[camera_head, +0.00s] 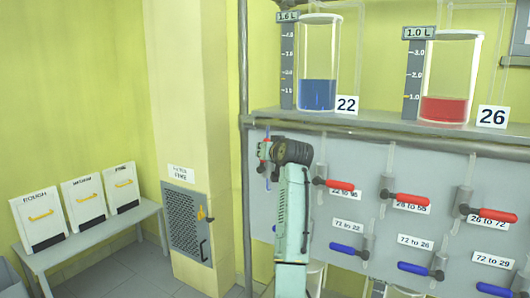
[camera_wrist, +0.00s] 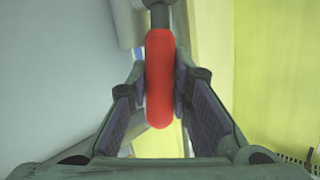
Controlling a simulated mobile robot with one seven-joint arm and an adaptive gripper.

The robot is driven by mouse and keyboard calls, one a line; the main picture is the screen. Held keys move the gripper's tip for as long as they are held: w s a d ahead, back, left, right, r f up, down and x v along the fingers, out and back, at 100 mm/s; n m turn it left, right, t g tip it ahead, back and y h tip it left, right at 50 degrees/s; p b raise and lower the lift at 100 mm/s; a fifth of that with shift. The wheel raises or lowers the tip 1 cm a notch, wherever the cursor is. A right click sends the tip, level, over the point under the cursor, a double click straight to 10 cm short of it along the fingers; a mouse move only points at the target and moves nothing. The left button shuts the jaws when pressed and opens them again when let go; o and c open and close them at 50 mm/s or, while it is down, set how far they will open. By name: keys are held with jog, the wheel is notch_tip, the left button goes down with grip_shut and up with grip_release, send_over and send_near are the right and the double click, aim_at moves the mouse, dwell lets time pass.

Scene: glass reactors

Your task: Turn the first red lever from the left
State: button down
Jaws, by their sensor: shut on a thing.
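A red lever (camera_wrist: 159,80) stands between the two fingers of my gripper (camera_wrist: 160,88) in the wrist view, its grey stem at the top. The fingers are shut on its sides. In the head view my gripper (camera_head: 266,153) is at the left end of the grey panel, and my arm hides most of it and of the held lever. Further red levers, at the left (camera_head: 340,185), middle (camera_head: 412,199) and right (camera_head: 497,215), sit in a row to the right of my arm, apart from the gripper.
Blue levers, including one (camera_head: 345,249), sit below the red row. Beakers with blue (camera_head: 318,94) and red liquid (camera_head: 444,109) stand on the shelf above. A grey pipe (camera_head: 243,150) runs upright left of the panel. A bench (camera_head: 95,237) with white boards is at left.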

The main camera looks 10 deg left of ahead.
jog(key=shift+a, duration=0.15)
dwell(0.4)
jog(key=c, duration=1.4)
grip_release()
jog(key=v, duration=1.2)
jog(key=shift+r, duration=0.1)
